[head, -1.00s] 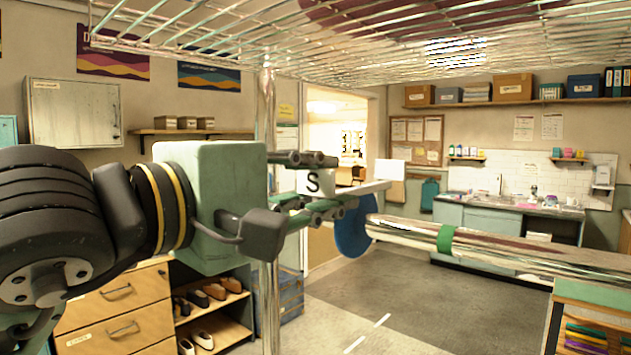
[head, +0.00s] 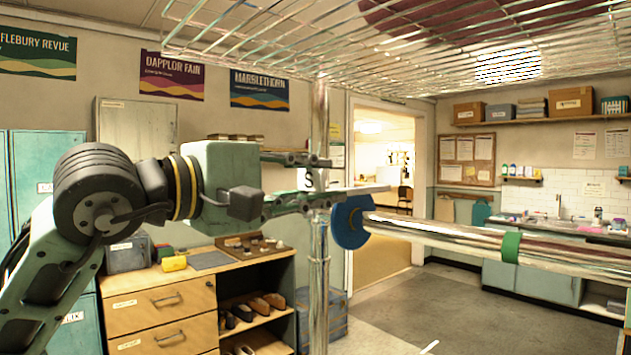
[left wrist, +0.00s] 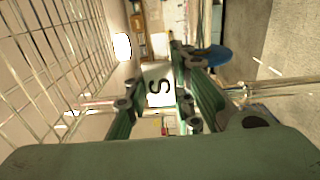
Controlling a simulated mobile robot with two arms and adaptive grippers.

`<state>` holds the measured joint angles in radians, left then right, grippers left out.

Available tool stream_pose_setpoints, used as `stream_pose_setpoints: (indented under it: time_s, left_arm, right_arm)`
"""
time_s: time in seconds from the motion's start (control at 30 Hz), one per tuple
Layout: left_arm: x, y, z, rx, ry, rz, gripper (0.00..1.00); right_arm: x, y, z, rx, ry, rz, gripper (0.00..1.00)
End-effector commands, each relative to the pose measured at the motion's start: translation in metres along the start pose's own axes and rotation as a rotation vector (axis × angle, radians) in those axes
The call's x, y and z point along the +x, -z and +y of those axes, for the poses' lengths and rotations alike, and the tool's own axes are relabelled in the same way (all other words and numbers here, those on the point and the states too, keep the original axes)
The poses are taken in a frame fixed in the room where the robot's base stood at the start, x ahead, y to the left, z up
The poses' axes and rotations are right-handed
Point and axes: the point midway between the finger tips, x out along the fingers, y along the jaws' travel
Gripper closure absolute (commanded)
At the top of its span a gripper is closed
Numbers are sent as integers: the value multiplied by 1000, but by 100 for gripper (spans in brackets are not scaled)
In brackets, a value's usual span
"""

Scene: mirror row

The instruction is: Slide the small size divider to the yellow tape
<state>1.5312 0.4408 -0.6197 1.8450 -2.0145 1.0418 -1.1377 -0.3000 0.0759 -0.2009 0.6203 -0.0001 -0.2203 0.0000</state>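A white plate marked S (head: 309,180), the small size marking, shows between the fingers of my left gripper (head: 325,180). The S plate (left wrist: 158,86) also shows between the spread fingers in the left wrist view. The fingers stand apart, above and below the plate in the head view; firm contact is not visible. A blue disc (head: 350,223) sits around the chrome rail (head: 440,229), below and right of the fingers; I cannot tell whether it and the plate are one piece. I cannot make out yellow tape on the rail. My right gripper is not in view.
A green band (head: 511,247) circles the rail farther right. A chrome post (head: 319,260) stands behind my left gripper, and a wire shelf (head: 400,50) spans overhead. A wooden drawer cabinet (head: 165,305) stands at the lower left. The rail is bare between disc and green band.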

Motion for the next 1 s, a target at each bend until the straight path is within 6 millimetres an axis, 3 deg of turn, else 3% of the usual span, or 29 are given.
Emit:
stream_pose_setpoints:
  time_s: [0.2, 0.57, 0.67, 1.0]
  left_arm:
    - [0, 0, 0, 0, 1, 0, 58]
    - [-4, 0, 0, 0, -1, 1, 58]
    - [-15, 1, 0, -1, -1, 1, 58]
    - [-85, 1, 0, 0, -1, 4, 58]
  right_arm:
    - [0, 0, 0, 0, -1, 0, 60]
    - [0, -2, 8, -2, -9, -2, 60]
    - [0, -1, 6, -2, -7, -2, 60]
    - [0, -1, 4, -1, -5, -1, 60]
